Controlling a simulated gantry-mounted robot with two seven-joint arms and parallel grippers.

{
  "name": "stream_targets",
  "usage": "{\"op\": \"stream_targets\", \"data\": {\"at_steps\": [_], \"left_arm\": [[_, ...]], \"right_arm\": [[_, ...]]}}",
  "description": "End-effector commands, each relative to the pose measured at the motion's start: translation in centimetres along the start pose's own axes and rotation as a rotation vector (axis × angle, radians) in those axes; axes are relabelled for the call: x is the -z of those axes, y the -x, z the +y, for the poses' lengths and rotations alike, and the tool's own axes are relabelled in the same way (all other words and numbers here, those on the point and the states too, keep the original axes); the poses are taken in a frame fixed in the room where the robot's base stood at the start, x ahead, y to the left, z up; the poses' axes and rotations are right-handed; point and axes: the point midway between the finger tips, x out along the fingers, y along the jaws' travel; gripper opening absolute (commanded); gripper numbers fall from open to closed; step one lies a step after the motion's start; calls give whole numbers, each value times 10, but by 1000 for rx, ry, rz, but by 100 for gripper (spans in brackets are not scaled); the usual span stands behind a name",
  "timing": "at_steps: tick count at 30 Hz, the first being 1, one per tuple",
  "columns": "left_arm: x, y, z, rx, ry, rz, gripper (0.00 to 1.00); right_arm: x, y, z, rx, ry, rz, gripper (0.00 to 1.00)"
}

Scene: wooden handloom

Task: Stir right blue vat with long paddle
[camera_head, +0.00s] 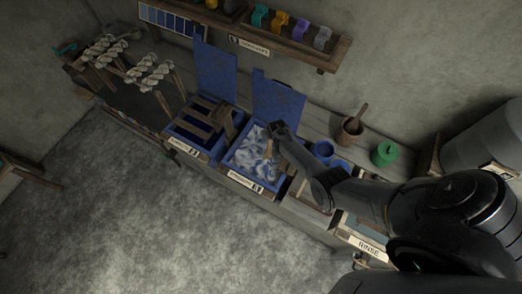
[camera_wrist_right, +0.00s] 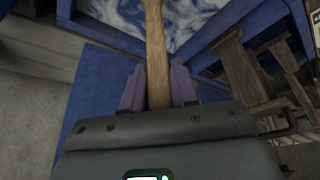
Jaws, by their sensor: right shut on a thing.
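The right blue vat (camera_head: 268,183) stands with its lid (camera_head: 278,103) raised behind it. Its liquid is blue with white swirls, and the liquid also shows in the right wrist view (camera_wrist_right: 195,20). My right gripper (camera_head: 277,130) is above the back part of this vat. It is shut on the wooden handle of the long paddle (camera_wrist_right: 157,45). The paddle (camera_head: 268,148) points down into the vat, and its lower end is hidden in the liquid. My left gripper is not in view.
The left blue vat (camera_head: 188,148), lid up, has wooden slats across it. To the right are blue pots (camera_head: 323,149), a mortar with pestle (camera_head: 351,128), a green pot (camera_head: 384,153) and a rinse basin (camera_head: 366,246). A shelf (camera_head: 245,42) hangs above. The floor in front is clear.

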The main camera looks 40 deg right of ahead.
Motion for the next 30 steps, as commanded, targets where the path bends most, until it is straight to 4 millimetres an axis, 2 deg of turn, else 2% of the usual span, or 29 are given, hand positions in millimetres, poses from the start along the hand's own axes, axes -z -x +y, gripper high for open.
{"op": "stream_targets", "data": {"at_steps": [5, 15, 20, 30], "left_arm": [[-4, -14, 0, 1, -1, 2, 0], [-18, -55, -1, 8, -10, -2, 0], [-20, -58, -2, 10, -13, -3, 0], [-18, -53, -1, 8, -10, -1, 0]], "right_arm": [[11, -9, -1, 1, 0, 2, 0], [51, -26, -6, 1, 0, 2, 0], [59, -25, -6, 0, 0, 1, 0], [60, -21, -7, 0, 0, 0, 0]]}}
